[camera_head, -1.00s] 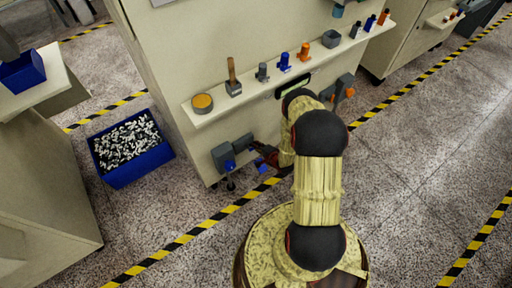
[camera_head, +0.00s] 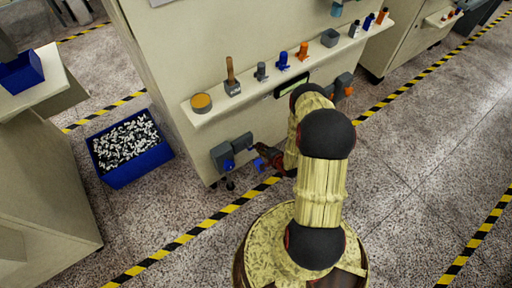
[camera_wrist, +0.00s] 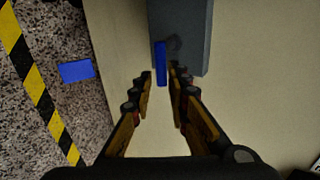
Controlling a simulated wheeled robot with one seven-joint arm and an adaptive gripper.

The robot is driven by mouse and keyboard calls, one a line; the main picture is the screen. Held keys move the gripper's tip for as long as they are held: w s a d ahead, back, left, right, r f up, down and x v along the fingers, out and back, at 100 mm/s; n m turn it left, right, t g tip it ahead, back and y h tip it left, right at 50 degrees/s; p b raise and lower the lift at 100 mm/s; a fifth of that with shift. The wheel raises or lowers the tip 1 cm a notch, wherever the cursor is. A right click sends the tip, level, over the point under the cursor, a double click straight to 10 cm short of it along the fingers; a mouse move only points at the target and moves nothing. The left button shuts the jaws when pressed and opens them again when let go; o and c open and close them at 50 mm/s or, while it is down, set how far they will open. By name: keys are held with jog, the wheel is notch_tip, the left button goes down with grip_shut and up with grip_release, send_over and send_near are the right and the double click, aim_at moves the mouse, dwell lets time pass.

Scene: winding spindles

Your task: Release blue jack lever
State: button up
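The blue jack lever (camera_wrist: 160,63) is a narrow upright bar in front of a grey box (camera_wrist: 194,35) in the wrist view. In the head view, the blue lever (camera_head: 229,165) shows low on the front of the pale machine, at the grey box (camera_head: 221,154). My gripper (camera_wrist: 162,76) is open, with one finger on each side of the line to the lever. The lever appears just beyond or between the fingertips, closer to the right one. I cannot tell whether they touch. In the head view my gripper (camera_head: 261,158) is right of the lever.
A shelf (camera_head: 215,108) with several small parts runs above the gripper on the machine (camera_head: 185,60). A blue crate (camera_head: 145,166) of small parts stands on the floor at left. A yellow-black stripe (camera_head: 218,216) crosses the floor. A blue patch (camera_wrist: 76,71) shows at left in the wrist view.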

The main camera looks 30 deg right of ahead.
jog(key=v, duration=0.7)
jog(key=shift+s, duration=0.35)
jog(key=shift+r, duration=0.15)
jog(key=s+a+f+n+g, duration=0.1)
jog(key=s+f+n+g, duration=0.35)
jog(key=s+f, duration=0.4)
jog(key=s+d+r+n+g, duration=0.2)
jog(key=s+r+g, duration=0.15)
jog(key=s, duration=0.25)
notch_tip(320, 180, up, 32)
jog(key=a+n+g+h+p, duration=0.1)
jog(key=a+n+g, duration=0.1)
jog(key=n+g, duration=0.35)
jog(key=s+a+r+n+t, duration=0.1)
jog(key=a+r+n+t, duration=0.1)
jog(key=a+r, duration=0.4)
jog(key=s+a+r+n+t+p, duration=0.1)
jog(key=a+r, duration=0.6)
jog(key=r, duration=1)
jog(key=s+a+r+n+t+p, duration=0.1)
jog(key=a+r+t, duration=0.4)
jog(key=r, duration=0.7)
jog(key=shift+a+n, duration=0.85)
jog(key=shift+n, duration=0.05)
